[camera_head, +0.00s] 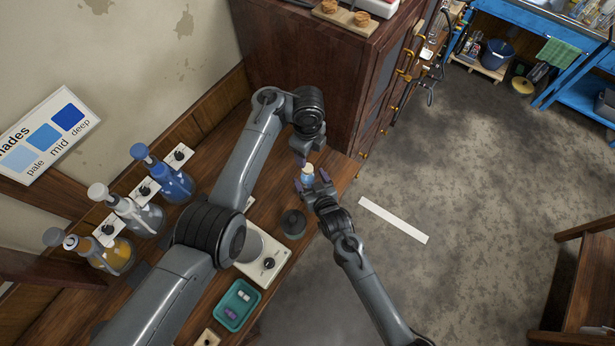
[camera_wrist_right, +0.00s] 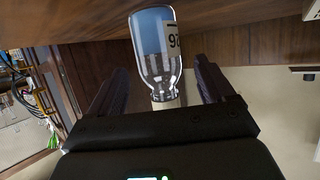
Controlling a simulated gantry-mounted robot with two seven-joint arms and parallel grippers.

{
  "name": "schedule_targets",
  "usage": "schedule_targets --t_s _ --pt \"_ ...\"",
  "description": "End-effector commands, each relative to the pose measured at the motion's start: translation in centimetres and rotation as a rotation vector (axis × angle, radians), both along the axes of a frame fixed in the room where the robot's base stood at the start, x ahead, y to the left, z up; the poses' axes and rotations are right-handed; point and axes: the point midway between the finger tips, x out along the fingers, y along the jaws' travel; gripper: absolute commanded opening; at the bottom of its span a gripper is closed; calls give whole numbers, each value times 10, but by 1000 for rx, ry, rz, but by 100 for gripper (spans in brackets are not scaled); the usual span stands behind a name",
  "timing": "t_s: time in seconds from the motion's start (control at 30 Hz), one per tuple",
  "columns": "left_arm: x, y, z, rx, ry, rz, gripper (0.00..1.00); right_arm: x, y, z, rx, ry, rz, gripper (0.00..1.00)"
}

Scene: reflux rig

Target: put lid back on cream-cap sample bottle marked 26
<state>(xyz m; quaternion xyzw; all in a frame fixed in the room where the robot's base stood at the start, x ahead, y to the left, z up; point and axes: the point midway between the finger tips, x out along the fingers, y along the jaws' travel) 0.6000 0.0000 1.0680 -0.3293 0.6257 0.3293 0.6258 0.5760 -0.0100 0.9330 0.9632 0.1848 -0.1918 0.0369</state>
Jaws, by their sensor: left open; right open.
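The sample bottle (camera_head: 307,178) is small, clear and holds blue liquid, with a pale top. In the right wrist view the bottle (camera_wrist_right: 155,45) bears a white label reading 26, upside down in the picture. A cream patch shows by its neck; I cannot tell whether this is a lid on it or something behind. My right gripper (camera_head: 311,181) is open, its fingers on either side of the bottle with visible gaps in the right wrist view (camera_wrist_right: 160,85). My left gripper (camera_head: 301,160) is open, close above the bottle in the picture, its fingertips partly hidden.
A black round object (camera_head: 293,223) and a white hotplate-like device (camera_head: 262,262) stand on the bench. A teal tray (camera_head: 222,296) holds small purple and white pieces. Several flasks (camera_head: 165,178) line the wall. A wooden cabinet (camera_head: 330,75) rises behind the grippers.

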Motion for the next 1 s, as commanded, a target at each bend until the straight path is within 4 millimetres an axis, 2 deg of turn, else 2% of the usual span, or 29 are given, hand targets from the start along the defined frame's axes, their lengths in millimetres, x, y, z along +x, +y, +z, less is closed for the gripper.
schedule_targets --t_s 0.1,0.3,0.73,1.0 --pt "0 0 0 0 0 0 56 12 5 -4 0 -1 0 82" --pt "0 0 0 0 0 0 56 21 9 -9 1 -1 0 82" --pt "0 0 0 0 0 0 56 24 10 -11 1 -1 1 82" --pt "0 0 0 0 0 0 56 24 10 -11 1 -1 1 41"
